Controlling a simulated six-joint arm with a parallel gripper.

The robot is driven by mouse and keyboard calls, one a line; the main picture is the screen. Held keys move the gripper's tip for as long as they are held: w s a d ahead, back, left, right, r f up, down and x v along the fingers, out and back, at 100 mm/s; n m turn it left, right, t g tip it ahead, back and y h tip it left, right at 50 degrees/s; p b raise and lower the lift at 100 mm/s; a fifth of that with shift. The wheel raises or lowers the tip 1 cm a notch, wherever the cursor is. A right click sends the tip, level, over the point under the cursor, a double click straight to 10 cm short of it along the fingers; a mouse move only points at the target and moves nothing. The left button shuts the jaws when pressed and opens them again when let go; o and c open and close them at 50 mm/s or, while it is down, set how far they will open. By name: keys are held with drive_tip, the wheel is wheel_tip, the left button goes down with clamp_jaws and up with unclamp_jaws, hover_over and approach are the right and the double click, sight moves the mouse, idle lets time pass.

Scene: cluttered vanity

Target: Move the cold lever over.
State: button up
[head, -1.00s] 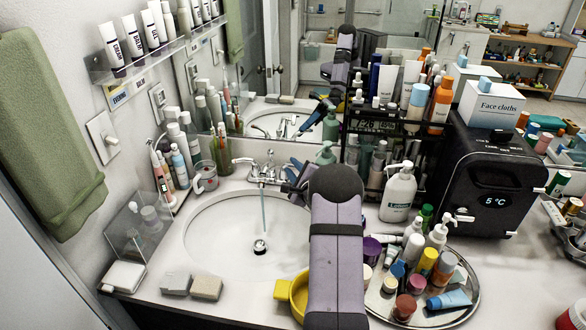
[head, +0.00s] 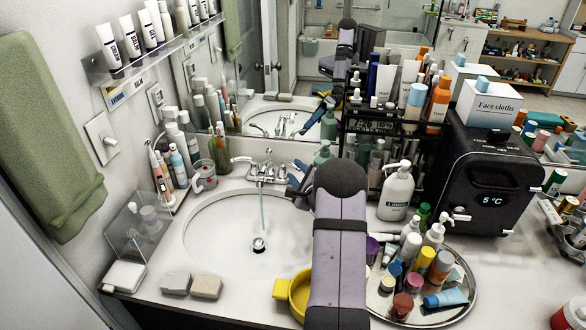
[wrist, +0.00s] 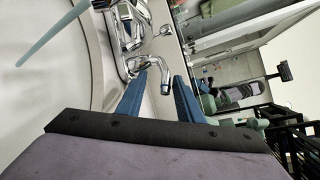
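The chrome tap (head: 265,172) stands behind the white basin (head: 205,235), and a thin stream of water (head: 263,215) runs from it. Its left lever (head: 242,160) sticks out to the left. The right lever is mostly hidden by my gripper (head: 300,183) in the head view. In the wrist view a curved chrome lever (wrist: 150,63) reaches toward my gripper (wrist: 165,82), its end between the two blue fingertips. The fingers are apart, so my gripper is open; contact with the lever cannot be told. No hot or cold mark is readable.
A yellow bowl (head: 283,290) stands beside my arm at the front. A lotion bottle (head: 396,192) and a round tray (head: 455,315) of small bottles are to the right.

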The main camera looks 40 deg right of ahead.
drive_tip(key=shift+s+d+r+p, duration=0.1)
drive_tip(key=shift+s+r+p, duration=0.15)
drive_tip(key=shift+s, duration=0.35)
drive_tip(key=shift+s+r+p, duration=0.15)
drive_tip(key=shift+s+p, duration=0.2)
drive_tip(key=shift+s, duration=0.25)
drive_tip(key=shift+s+d+r+p, duration=0.1)
drive_tip(key=shift+s+r+p, duration=0.15)
drive_tip(key=shift+s, duration=0.35)
drive_tip(key=shift+s+r+p, duration=0.1)
drive_tip(key=shift+s+p, duration=0.35)
drive_tip(key=shift+s, duration=0.55)
drive_tip(key=shift+b+v, duration=0.8)
drive_tip(key=shift+v, duration=2.85)
